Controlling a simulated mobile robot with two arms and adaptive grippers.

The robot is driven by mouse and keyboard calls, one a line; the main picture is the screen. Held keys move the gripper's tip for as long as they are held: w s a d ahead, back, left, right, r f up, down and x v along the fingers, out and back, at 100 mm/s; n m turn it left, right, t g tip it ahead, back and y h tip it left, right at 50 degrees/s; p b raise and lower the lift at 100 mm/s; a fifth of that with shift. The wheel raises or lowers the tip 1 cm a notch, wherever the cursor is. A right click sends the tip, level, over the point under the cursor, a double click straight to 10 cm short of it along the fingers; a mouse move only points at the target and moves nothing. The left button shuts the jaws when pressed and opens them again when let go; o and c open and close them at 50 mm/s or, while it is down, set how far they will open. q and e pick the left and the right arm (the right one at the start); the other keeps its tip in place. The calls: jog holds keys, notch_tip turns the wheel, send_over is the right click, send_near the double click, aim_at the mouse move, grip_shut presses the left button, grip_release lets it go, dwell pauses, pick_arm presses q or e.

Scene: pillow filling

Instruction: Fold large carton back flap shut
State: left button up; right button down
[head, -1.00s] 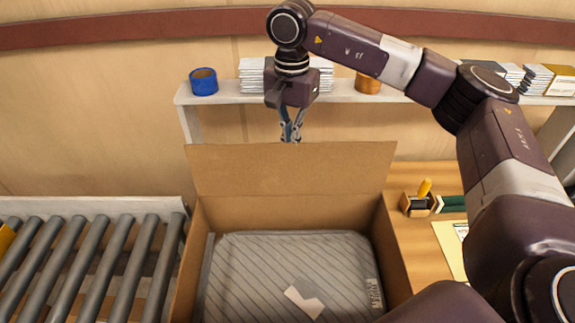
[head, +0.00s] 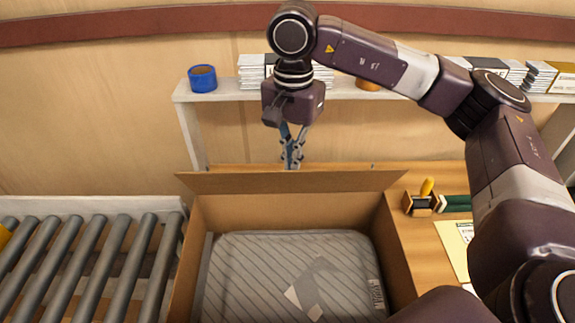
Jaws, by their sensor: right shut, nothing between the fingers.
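The large carton (head: 392,245) stands open in the lower middle, with a grey striped pillow (head: 290,262) in a clear wrapper lying inside it. Its back flap (head: 290,181) is tilted forward over the carton's far side and shows as a narrow band. My right gripper (head: 292,165) is shut and empty, pointing down just behind the flap's upper edge. Its fingertips end at that edge, and I cannot tell whether they touch the flap. My left gripper is out of view.
A roller conveyor (head: 90,262) lies to the left. A white shelf (head: 225,95) behind holds a blue tape roll (head: 203,78) and paper stacks. A yellow-handled stamp (head: 426,188) and a paper sheet lie on the wooden table to the right.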

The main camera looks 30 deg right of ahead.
aim_at(292, 177)
jog(key=shift+s+a+f+b, duration=0.15)
jog(key=shift+s+f+b, duration=0.1)
jog(key=shift+f+b, duration=0.55)
jog(key=shift+s+a+f+b, duration=0.1)
jog(key=shift+s+f+b, duration=0.15)
jog(key=shift+f+b, duration=0.55)
jog(key=s+a+f+b, duration=0.2)
jog(key=s+f+b, duration=0.2)
jog(key=shift+f+b, duration=0.2)
jog(key=shift+b, duration=0.15)
